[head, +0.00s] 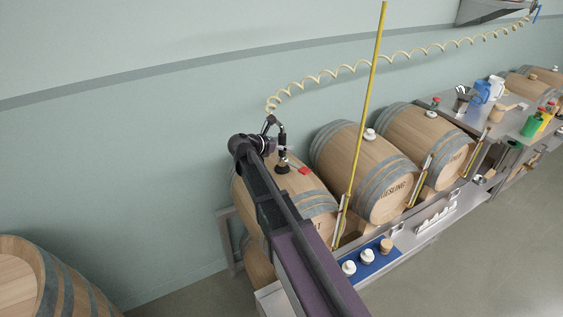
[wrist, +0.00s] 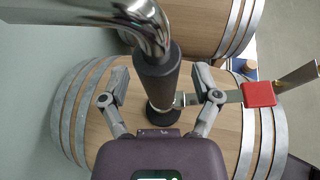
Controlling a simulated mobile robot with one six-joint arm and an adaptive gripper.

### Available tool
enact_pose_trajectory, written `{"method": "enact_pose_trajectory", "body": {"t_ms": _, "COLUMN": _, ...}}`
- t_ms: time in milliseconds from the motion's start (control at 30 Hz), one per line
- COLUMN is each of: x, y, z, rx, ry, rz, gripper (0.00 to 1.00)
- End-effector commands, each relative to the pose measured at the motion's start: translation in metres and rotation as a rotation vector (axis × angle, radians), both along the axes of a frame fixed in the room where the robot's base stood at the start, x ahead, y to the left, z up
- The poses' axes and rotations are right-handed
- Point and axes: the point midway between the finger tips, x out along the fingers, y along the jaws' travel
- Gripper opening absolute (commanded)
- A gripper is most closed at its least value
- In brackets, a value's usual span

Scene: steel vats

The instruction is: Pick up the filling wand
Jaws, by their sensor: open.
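The filling wand stands upright at the top of the nearest barrel (head: 300,192). In the wrist view the wand (wrist: 157,82) has a dark grip, a bent shiny steel pipe above and a dark round foot on the wood. A flat metal strip with a red block (wrist: 260,93) reaches right from beside its lower part. My gripper (wrist: 161,88) is open, with one finger on each side of the dark grip and a visible gap on both sides. In the head view my gripper (head: 276,143) is at the wand, small and partly hidden by my arm.
A coiled cream hose (head: 345,70) runs along the wall from near the wand. A yellow pole (head: 366,105) rises in front of the barrels. More barrels (head: 360,170) stand to the right. A blue mat (head: 366,260) holds several bungs. A cluttered steel table (head: 500,120) stands farther right.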

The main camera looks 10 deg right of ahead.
Motion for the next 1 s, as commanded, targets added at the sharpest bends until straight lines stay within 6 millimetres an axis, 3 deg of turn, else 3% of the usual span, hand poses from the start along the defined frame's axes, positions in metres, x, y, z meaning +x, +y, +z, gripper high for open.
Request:
{"method": "enact_pose_trajectory", "body": {"t_ms": 300, "x": -0.0002, "y": 0.0002, "z": 0.0, "rx": 0.0, "ry": 0.0, "rz": 0.0, "gripper": 0.81}}
{"method": "enact_pose_trajectory", "body": {"t_ms": 367, "x": -0.0002, "y": 0.0004, "z": 0.0001, "rx": 0.0, "ry": 0.0, "rz": 0.0, "gripper": 0.66}}
{"method": "enact_pose_trajectory", "body": {"t_ms": 500, "x": -0.0001, "y": 0.0016, "z": 0.0001, "rx": 0.0, "ry": 0.0, "rz": 0.001, "gripper": 0.24}}
{"method": "enact_pose_trajectory", "body": {"t_ms": 600, "x": -0.0002, "y": 0.0017, "z": 0.0, "rx": 0.0, "ry": 0.0, "rz": 0.001, "gripper": 0.0}}
{"method": "enact_pose_trajectory", "body": {"t_ms": 1000, "x": 0.0001, "y": 0.0014, "z": 0.0014, "rx": -0.001, "ry": 0.0, "rz": 0.001, "gripper": 0.0}}
